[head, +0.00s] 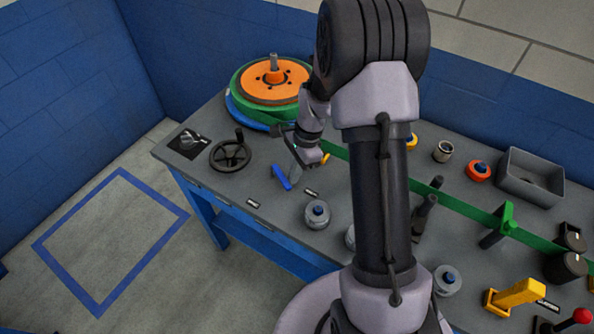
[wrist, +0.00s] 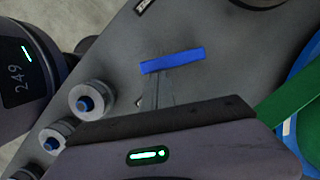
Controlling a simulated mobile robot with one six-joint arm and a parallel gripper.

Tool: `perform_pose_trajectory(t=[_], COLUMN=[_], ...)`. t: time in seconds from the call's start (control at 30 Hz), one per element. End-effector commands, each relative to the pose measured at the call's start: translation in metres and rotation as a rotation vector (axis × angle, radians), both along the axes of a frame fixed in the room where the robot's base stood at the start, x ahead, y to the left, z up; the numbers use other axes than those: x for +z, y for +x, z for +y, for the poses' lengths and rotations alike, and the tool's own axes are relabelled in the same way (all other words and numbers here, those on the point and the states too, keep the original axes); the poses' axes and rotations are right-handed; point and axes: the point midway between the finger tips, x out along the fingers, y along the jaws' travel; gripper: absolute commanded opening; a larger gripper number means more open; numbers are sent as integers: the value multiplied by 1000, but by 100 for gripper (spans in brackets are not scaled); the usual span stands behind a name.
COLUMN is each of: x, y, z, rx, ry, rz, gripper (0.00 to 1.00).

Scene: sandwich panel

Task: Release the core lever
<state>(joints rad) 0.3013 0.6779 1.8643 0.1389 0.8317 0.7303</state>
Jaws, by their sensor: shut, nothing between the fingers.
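A blue bar-shaped handle (head: 282,177) lies low on the grey bench just below my gripper (head: 297,172). In the wrist view, the blue handle (wrist: 172,60) lies across the bench ahead of my gripper's body. My gripper is shut and empty; a small gap seems to separate it from the handle, but contact is hard to judge. A yellow handle (head: 325,158) shows partly behind my wrist. The small labels are unreadable, so I cannot tell which handle is the core lever.
A round stack with an orange disc (head: 287,91) stands behind my gripper. A black handwheel (head: 231,153) is to the left. Grey knobs with blue centres (head: 317,213) stand in front. A green lever (head: 507,217), yellow lever (head: 518,292) and grey bin (head: 529,181) are right.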

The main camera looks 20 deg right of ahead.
Motion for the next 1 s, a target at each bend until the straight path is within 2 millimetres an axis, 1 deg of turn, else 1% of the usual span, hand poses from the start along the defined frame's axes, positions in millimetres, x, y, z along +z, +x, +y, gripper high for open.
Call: perform_pose_trajectory(t=[0.2,0.47,0.8,1.0], x=[-1,1,3,2], y=[-6,-9,-7,-4], z=[13,29,50,59], rx=[-202,-449,-756,-898], ry=[0,0,0,-1], rz=[0,0,1,1], gripper=[0,0,0,0])
